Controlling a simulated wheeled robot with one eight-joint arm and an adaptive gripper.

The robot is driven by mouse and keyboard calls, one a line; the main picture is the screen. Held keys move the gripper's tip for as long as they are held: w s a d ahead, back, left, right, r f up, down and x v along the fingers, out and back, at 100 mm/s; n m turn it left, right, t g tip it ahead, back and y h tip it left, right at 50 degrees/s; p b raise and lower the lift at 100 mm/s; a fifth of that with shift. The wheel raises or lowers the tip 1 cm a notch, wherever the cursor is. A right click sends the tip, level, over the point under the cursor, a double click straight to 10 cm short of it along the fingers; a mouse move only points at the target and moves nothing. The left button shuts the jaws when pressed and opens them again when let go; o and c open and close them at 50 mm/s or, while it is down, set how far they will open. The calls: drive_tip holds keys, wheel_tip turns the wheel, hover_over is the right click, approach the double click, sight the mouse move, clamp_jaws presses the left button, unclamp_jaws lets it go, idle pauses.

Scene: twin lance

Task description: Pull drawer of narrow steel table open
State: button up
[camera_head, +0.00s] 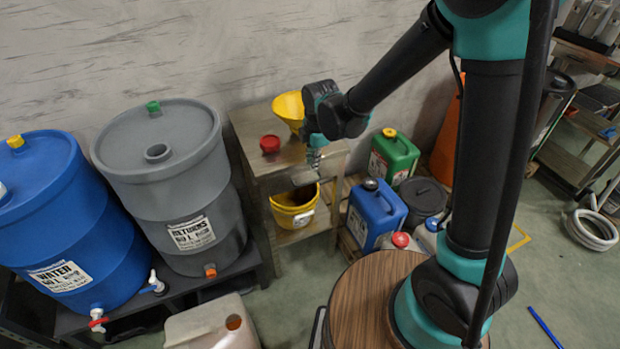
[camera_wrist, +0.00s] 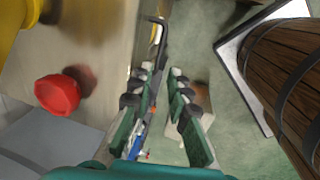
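A dark bent bar (camera_wrist: 161,42), which looks like the drawer handle, runs along the table's front edge. My gripper (camera_head: 313,160) is at the table's right front edge in the head view. In the wrist view its green fingers (camera_wrist: 160,115) are apart, with floor showing between them. The bar's lower end reaches the left finger; I cannot tell whether they touch. The drawer front is mostly hidden.
Grey (camera_head: 165,190) and blue (camera_head: 60,220) drums stand left. Green (camera_head: 393,157) and blue (camera_head: 375,213) canisters stand right.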

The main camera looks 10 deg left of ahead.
sight(310, 182)
drive_tip(key=f, duration=0.3)
drive_tip(key=w+f, duration=0.1)
drive_tip(key=f, duration=0.2)
drive_tip(key=a+f, duration=0.1)
drive_tip(key=f, duration=0.2)
drive_tip(key=shift+w+f, duration=0.2)
drive_tip(key=shift+f, duration=0.05)
clamp_jaws()
